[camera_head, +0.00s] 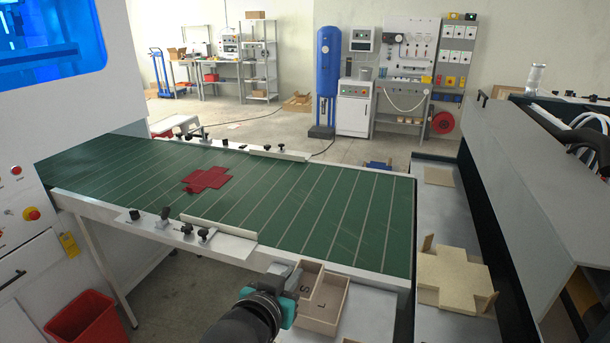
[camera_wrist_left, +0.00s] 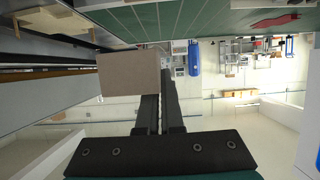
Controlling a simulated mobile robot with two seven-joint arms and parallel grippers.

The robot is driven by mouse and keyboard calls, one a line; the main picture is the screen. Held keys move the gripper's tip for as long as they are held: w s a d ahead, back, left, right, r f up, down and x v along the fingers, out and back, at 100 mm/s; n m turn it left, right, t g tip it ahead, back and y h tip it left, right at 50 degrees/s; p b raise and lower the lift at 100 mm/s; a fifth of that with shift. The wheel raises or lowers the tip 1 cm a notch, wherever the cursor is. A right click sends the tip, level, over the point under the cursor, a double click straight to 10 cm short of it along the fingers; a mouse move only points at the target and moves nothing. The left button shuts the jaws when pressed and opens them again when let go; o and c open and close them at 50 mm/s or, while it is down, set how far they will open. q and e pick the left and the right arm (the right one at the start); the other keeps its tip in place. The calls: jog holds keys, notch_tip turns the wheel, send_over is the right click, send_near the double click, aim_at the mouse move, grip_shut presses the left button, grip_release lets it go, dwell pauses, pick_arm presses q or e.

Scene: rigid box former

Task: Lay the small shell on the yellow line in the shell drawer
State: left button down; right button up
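My left gripper (camera_head: 296,274) is over the near edge of the green belt table, beside a wooden tray. In the left wrist view the fingers (camera_wrist_left: 160,112) are nearly together at a plain tan box-like piece, which looks like the small shell (camera_wrist_left: 128,75). One fingertip is hidden behind the piece; the other is along its right side. The open wooden tray (camera_head: 336,326), with compartments marked S and L, may be the shell drawer. I cannot make out a yellow line. My right gripper is not in view.
A red cross-shaped blank (camera_head: 207,179) lies on the green belt (camera_head: 330,215). A tan cross-shaped board (camera_head: 453,280) with upright flaps lies on the grey surface at right. A dark-edged machine panel (camera_head: 520,170) stands beyond it. A red bin (camera_head: 80,318) is at lower left.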

pick_arm(q)
jog(key=a+r+n+y+b, duration=0.3)
jog(key=a+r+y+b, duration=0.1)
jog(key=a+b, duration=0.8)
jog(key=shift+s+r+n+t+b, duration=0.3)
jog(key=shift+s+r+t+b, duration=0.1)
jog(key=shift+r, duration=0.25)
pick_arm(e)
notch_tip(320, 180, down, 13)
